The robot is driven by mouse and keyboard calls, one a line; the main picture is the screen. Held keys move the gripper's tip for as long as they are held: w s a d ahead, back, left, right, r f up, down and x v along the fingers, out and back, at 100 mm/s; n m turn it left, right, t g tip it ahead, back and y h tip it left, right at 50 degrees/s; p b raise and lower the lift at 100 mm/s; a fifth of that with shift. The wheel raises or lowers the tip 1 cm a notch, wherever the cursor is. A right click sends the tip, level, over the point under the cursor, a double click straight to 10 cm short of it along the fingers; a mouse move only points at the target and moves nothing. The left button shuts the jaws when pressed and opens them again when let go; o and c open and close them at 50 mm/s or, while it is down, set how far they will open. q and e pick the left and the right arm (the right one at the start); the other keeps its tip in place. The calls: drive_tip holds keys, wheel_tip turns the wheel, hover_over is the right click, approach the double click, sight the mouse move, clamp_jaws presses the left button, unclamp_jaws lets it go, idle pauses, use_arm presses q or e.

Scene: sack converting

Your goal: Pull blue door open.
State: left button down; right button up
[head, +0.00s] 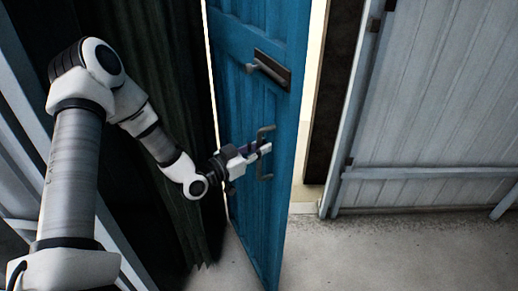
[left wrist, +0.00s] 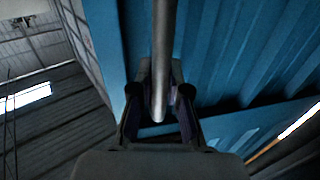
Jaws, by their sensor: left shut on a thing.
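The blue door (head: 239,112) stands at an angle in the middle of the head view, with bright gaps along its sides. A grey bracket-shaped pull handle (head: 261,172) is fixed on its face, below a dark plate with a lever (head: 268,70). My left gripper (head: 261,150) reaches in from the left and is shut on the pull handle. In the left wrist view the handle's grey bar (left wrist: 162,55) runs down between the fingers of my left gripper (left wrist: 160,108), with the blue panel behind. The fingers hide part of the handle. My right gripper is out of view.
A dark green corrugated sheet (head: 165,130) stands left of the door, behind my left arm. A pale panelled wall or gate (head: 430,110) stands at the right. The grey concrete floor (head: 400,250) is clear in front of it.

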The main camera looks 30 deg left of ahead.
use_arm(q)
drive_tip(key=shift+s+f, duration=0.1)
drive_tip(key=shift+s, duration=0.05)
drive_tip(key=c, duration=1.1)
unclamp_jaws()
drive_tip(key=shift+c, duration=0.2)
wheel_tip(320, 180, up, 10)
drive_tip(key=shift+d+r, duration=0.1)
